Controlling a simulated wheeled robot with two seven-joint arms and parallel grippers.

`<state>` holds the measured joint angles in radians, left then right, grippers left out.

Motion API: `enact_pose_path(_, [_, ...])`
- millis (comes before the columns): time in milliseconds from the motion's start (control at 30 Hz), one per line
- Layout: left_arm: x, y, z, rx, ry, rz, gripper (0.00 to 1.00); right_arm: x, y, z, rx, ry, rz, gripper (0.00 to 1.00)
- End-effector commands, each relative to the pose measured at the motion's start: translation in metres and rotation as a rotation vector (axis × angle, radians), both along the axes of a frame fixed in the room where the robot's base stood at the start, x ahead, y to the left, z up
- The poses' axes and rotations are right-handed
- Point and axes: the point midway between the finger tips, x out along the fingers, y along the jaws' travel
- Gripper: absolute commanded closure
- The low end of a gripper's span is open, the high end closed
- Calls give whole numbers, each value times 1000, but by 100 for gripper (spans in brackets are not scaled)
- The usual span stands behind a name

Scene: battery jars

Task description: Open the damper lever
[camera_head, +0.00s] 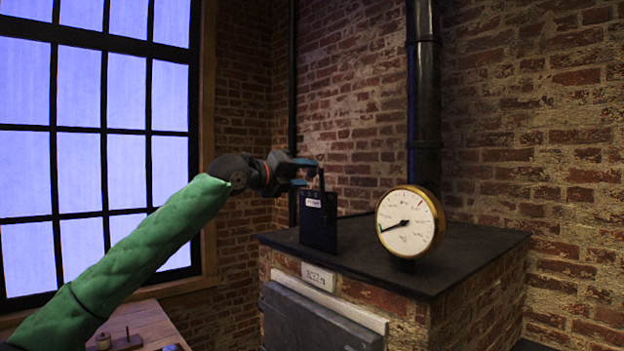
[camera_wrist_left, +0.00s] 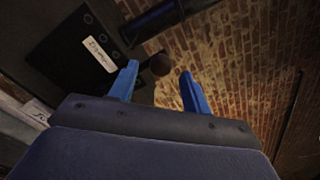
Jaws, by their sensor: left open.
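The damper control is a dark box (camera_head: 318,221) with a small white label, standing on top of the brick stove. A thin dark lever (camera_head: 321,181) rises upright from it. In the left wrist view, a dark round knob (camera_wrist_left: 160,64) shows just beyond the fingertips, roughly between them; I cannot tell if it touches either finger. My left gripper (camera_head: 309,172) is open, with blue fingers, beside the upper end of the lever. It also shows in the left wrist view (camera_wrist_left: 158,82). My right gripper is in no view.
A brass-rimmed gauge (camera_head: 409,221) stands right of the box, its needle pointing lower left. A black stovepipe (camera_head: 424,100) rises behind it. The dark stove top (camera_head: 450,256) has bare room at the right. A wooden table (camera_head: 140,322) is at lower left.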

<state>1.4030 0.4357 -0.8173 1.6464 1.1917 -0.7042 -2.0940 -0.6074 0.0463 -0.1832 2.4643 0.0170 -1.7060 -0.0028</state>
Motion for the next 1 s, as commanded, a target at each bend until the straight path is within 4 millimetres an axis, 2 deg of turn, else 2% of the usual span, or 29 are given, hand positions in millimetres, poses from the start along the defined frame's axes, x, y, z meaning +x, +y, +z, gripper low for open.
enact_pose_path(33, [-4,7,-2,1,-2,1,52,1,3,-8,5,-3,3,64])
enact_pose_path(200, [-12,16,-2,2,0,0,52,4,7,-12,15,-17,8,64])
enact_pose_path(767, [-13,17,-1,-9,15,0,52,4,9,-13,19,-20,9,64])
enact_pose_path(867, [-13,17,-1,-50,74,0,52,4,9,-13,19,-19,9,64])
enact_pose_path(1000, [-12,19,-9,-128,251,17,52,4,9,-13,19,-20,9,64])
